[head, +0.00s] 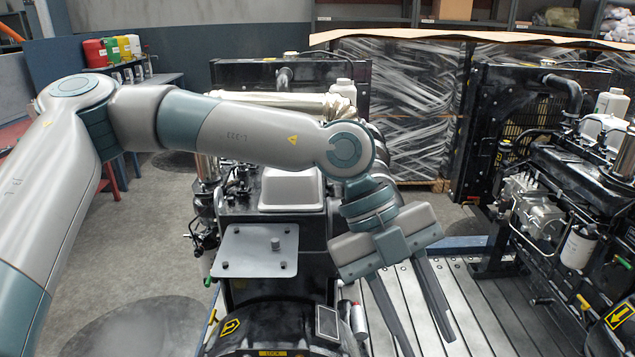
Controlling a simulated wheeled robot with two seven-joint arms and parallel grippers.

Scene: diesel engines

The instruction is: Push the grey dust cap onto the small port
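A flat grey plate (248,262) sits on the near engine, left of my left gripper. A small grey cylinder (275,243) stands upright on it; it may be the grey dust cap, but I cannot tell for certain. I cannot pick out the small port with certainty. My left gripper (427,346) is right of the plate, over the slatted metal deck. Its two fingers are apart with nothing visible between them, and one tip reaches the bottom edge of the picture. My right gripper is not in view.
The near engine's black rounded housing (280,325) fills the bottom middle. My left arm hides part of this engine. Another diesel engine (575,190) stands at the right. The slatted metal deck (480,315) between them is mostly clear. Wrapped pallets (405,100) stand behind.

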